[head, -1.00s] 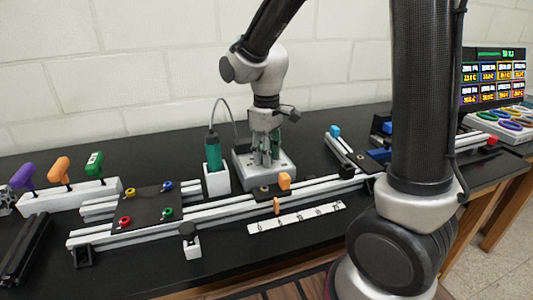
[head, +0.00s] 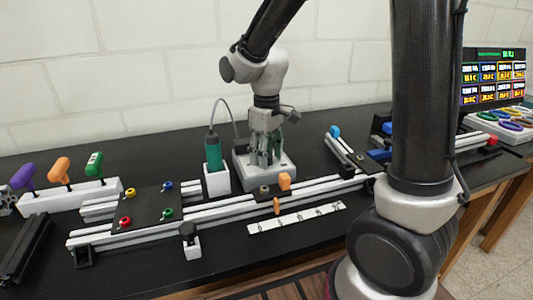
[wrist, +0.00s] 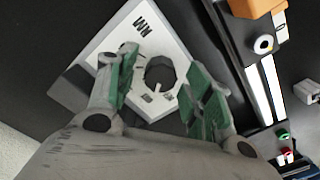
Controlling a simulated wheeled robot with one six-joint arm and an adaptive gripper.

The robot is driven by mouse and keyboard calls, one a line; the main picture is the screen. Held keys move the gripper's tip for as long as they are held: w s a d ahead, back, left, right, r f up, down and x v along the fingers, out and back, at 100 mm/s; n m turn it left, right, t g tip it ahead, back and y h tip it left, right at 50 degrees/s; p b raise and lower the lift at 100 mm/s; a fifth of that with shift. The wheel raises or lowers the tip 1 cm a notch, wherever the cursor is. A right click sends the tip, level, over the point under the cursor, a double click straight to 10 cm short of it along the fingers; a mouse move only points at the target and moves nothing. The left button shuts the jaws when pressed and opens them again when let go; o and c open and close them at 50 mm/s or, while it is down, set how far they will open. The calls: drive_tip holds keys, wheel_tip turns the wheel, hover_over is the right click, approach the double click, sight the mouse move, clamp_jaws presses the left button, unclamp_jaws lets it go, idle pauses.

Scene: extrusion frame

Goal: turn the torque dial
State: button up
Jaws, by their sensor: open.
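The torque dial is a dark round knob (wrist: 160,74) on top of a pale, square-topped box (wrist: 135,38) with printed marks. In the head view the box (head: 285,171) stands at the back middle of the bench, and my gripper hides the dial. My gripper (head: 264,160) points straight down over the box. In the wrist view my gripper (wrist: 163,68) is open, its green-padded fingers on either side of the dial. There is a gap between the pads and the knob. I cannot tell how deep the fingertips reach.
A green screwdriver (head: 213,151) with a cable stands in a white holder left of the box. Aluminium rails with an orange clamp (head: 284,181) run in front. A black plate (head: 150,208) with coloured knobs lies left. Orange, purple and green handles stand far left.

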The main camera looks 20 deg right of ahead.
wheel_tip(320, 180, up, 12)
idle(0.6)
